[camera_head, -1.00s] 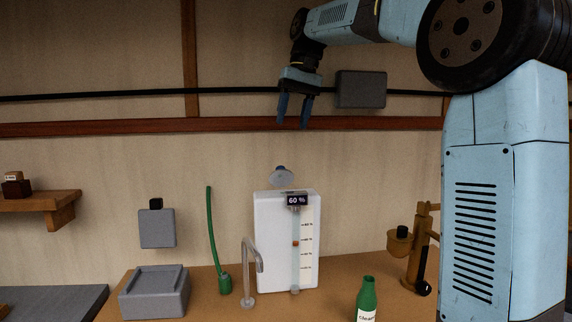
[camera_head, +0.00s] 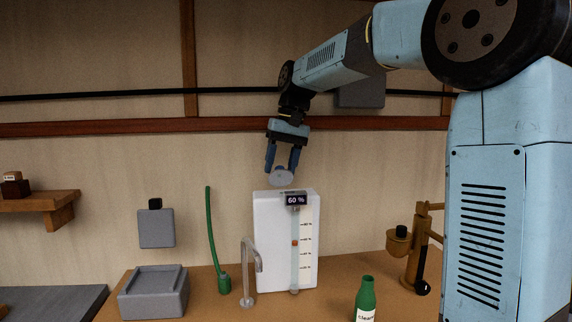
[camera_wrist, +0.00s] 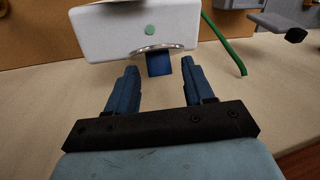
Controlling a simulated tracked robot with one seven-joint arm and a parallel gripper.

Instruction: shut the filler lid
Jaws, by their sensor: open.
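In the wrist view the lid (camera_wrist: 157,48) shows nearly edge-on as a metallic rim, with a blue knob (camera_wrist: 159,66) facing my gripper. My gripper (camera_head: 281,168) is open just above the lid. In the wrist view the knob lies between the fingertips (camera_wrist: 158,64), with a gap on each side; I cannot tell the depth.
A clear tap (camera_head: 248,270) and a green hose (camera_head: 213,240) stand left of the tank. A green bottle (camera_head: 367,298) is at the front right, and a brown stand (camera_head: 417,255) farther right. A grey box (camera_head: 153,292) is at the left.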

